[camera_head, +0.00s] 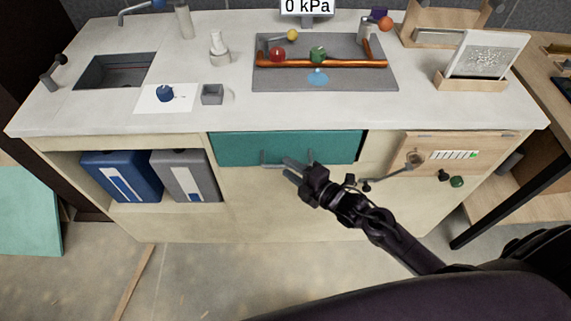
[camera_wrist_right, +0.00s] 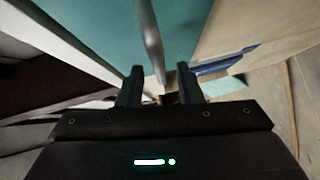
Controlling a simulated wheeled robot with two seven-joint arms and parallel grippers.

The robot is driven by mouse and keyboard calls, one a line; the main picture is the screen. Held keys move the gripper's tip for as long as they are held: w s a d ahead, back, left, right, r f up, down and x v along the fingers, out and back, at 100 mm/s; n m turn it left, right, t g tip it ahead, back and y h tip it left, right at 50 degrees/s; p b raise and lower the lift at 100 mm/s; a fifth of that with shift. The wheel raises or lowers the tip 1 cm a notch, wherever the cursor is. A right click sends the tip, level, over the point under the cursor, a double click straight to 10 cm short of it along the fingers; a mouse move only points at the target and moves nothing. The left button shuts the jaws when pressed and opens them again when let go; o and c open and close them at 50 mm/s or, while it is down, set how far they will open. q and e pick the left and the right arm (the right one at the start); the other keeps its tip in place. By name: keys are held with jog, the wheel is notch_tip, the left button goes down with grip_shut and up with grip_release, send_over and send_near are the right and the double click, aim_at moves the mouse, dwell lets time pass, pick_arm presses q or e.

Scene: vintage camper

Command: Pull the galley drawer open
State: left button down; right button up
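The galley drawer has a teal front (camera_head: 235,148) below the middle of the white counter. A narrow dark gap shows at its right edge; I cannot tell if it stands slightly out. Its grey bar handle (camera_head: 268,157) runs sideways on the front's lower part. My right gripper (camera_head: 294,168) is at the handle's right end. In the right wrist view the handle (camera_wrist_right: 150,40) reaches down between the two fingers of the gripper (camera_wrist_right: 160,80), with a gap visible on each side. The fingers are apart. The teal front (camera_wrist_right: 100,30) fills the top. My left gripper is not in view.
A wooden panel (camera_head: 440,155) with knobs is at right. The counter (camera_head: 110,115) above holds a sink and a grey tray (camera_head: 385,80). Floor in front is mostly clear.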

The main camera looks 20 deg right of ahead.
aim_at(265, 149)
jog(key=shift+x, duration=1.2)
jog(key=shift+s, duration=0.1)
grip_shut()
